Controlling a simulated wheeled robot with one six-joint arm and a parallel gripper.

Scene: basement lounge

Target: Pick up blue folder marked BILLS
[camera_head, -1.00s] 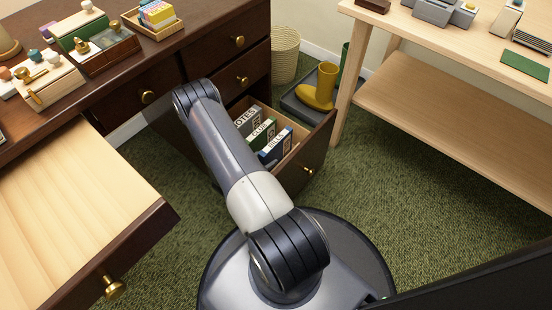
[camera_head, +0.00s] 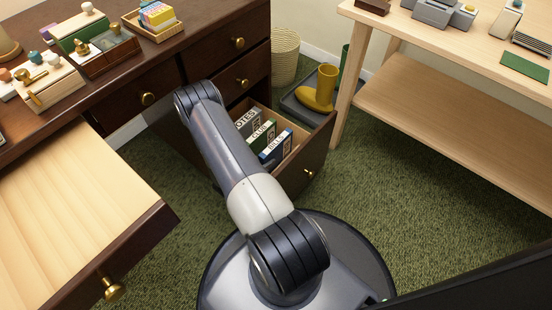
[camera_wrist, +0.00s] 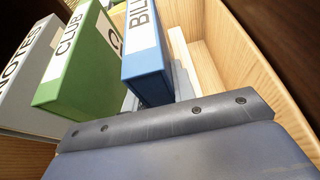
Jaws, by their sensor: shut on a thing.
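The blue folder marked BILLS (camera_head: 276,148) stands upright in an open lower desk drawer (camera_head: 315,150). In the wrist view the same folder (camera_wrist: 147,58) rises in front of the gripper, its white label at the top. My gripper (camera_wrist: 158,93) is shut on this folder, with pale finger parts showing on either side of its lower end. In the head view my arm hides the gripper. The green CLUB folder (camera_wrist: 78,72) and the grey-white NOTES folder (camera_wrist: 28,75) stand to its left in the wrist view.
The wooden drawer wall (camera_wrist: 240,50) runs close on the right in the wrist view. Another drawer (camera_head: 75,215) stands open at the left. Green carpet is clear in front.

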